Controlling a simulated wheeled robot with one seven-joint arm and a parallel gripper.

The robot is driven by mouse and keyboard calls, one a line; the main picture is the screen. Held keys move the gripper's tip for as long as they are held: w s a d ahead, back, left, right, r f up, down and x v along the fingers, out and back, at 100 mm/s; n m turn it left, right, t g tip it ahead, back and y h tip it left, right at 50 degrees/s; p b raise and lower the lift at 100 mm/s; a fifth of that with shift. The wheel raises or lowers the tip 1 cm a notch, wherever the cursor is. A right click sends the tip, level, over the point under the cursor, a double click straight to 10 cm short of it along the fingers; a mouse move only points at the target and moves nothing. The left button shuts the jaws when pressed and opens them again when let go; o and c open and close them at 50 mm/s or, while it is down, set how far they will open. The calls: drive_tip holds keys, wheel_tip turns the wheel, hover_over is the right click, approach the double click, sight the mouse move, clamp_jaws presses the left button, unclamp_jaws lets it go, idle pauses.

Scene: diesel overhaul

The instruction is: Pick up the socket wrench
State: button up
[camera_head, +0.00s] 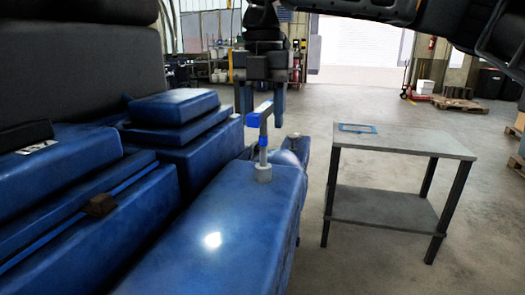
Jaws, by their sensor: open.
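The socket wrench (263,143) stands upright on the blue engine block (215,215). It has a grey shaft, a round grey socket at its foot and a crossbar handle with blue parts at its top. My gripper (261,112) points down at the wrench's upper end, with one finger to each side of the handle in the picture. It is open. I cannot tell whether the fingers are level with the handle or behind it, and no contact shows.
Raised blue engine covers (175,106) lie to the left. A grey two-shelf table (415,140) stands to the right, with a blue rectangular outline (358,128) on its top. Concrete floor is open between and behind them. Pallets (460,104) lie far right.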

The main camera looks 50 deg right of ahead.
sight(263, 145)
wheel_tip(263, 145, down, 2)
drive_tip(key=shift+f+b, duration=0.15)
drive_tip(key=shift+b, duration=0.15)
drive_tip(key=shift+c, duration=0.3)
clamp_jaws()
